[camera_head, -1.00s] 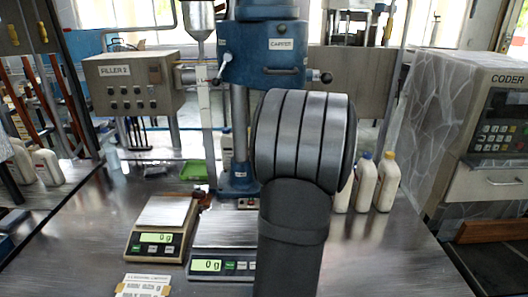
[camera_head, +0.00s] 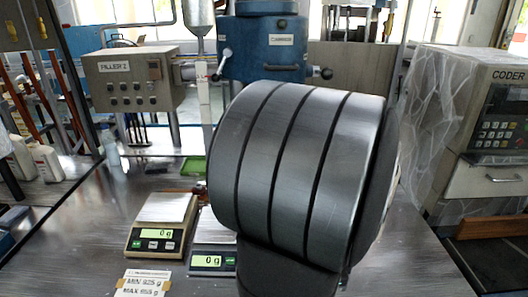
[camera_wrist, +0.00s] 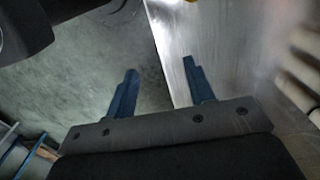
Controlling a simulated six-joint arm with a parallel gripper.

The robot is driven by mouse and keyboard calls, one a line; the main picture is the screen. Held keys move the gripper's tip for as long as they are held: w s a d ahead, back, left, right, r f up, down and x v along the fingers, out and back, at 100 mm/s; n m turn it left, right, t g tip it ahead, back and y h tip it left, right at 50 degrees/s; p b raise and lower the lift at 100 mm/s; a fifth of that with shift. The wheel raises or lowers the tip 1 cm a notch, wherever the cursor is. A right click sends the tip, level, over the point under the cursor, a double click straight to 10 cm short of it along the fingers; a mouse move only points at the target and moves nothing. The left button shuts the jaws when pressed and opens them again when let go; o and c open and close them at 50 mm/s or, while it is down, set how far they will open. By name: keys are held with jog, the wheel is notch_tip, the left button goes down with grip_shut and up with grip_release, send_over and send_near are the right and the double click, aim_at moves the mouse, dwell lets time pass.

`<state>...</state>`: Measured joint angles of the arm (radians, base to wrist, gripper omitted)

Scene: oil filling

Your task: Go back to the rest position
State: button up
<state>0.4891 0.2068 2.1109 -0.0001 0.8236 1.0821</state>
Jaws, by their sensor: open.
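My gripper (camera_wrist: 160,72) shows in the wrist view with its two blue fingers apart and nothing between them. It hangs over the edge of the metal table (camera_wrist: 202,30), with the grey floor (camera_wrist: 85,75) on the left side of that view. In the head view my own arm's large grey ribbed joint fills the centre and right of centre. It hides my gripper and part of the table there.
Two scales, one left (camera_head: 158,240) and one partly hidden (camera_head: 213,262), read 0 g. A printed card (camera_head: 143,284) lies in front. The filler box (camera_head: 132,80) and blue capper (camera_head: 262,45) stand behind, the coder (camera_head: 480,130) at right. White bottles (camera_head: 46,162) stand at left.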

jog(key=w+a+r, duration=0.2)
jog(key=w+a, duration=0.2)
jog(key=w, duration=0.3)
jog(key=w+a+r, duration=0.3)
jog(key=w+a, duration=0.1)
jog(key=w, duration=0.4)
jog(key=w+a+r, duration=0.3)
jog(key=w, duration=0.5)
jog(key=shift+a, duration=0.4)
dwell(0.6)
